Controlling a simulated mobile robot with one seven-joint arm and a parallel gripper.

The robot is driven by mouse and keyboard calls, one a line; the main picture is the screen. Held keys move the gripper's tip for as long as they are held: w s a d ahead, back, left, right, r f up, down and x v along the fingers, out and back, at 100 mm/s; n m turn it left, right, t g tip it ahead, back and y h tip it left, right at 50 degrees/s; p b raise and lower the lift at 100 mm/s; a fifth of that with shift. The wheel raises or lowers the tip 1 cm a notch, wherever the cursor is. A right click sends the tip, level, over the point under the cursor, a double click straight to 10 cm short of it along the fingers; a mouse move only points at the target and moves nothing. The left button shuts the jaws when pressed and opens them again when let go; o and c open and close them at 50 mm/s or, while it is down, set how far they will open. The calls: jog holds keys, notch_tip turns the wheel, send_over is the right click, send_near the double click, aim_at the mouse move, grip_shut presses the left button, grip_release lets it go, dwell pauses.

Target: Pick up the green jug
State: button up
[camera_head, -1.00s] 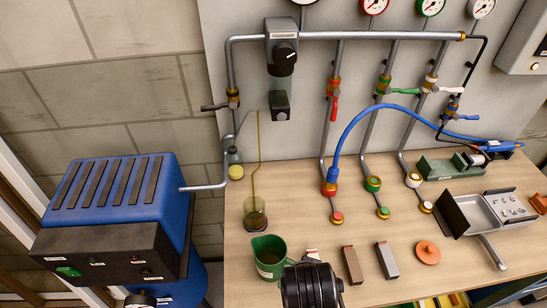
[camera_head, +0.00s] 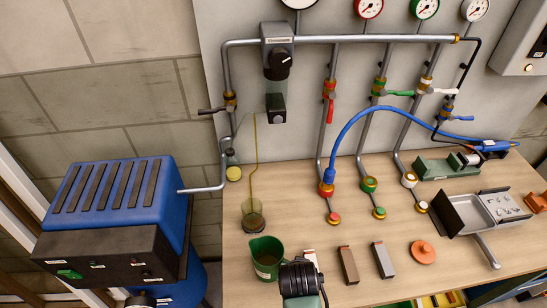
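The green jug (camera_head: 267,256) stands upright on the wooden bench near its front left. It is open at the top, with its spout toward the upper left and a pale label on its front. The end of my arm, a dark ribbed part (camera_head: 299,280), shows at the bottom edge, just right of the jug and overlapping its lower right side in the picture. The fingers of my gripper cannot be made out, so I cannot tell whether they touch the jug.
A glass beaker (camera_head: 253,217) stands behind the jug. Upright-looking blocks, a brown one (camera_head: 348,265) and a grey one (camera_head: 384,260), lie to the right. An orange lidded disc (camera_head: 422,251) and a metal tray (camera_head: 470,213) are further right. A blue compressor (camera_head: 115,195) stands left of the bench.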

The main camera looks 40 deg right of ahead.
jog(key=shift+d+f, duration=0.1)
jog(key=shift+f, duration=0.15)
jog(key=shift+c, duration=0.2)
grip_shut()
jog(key=shift+w+r, duration=0.1)
dwell(1.0)
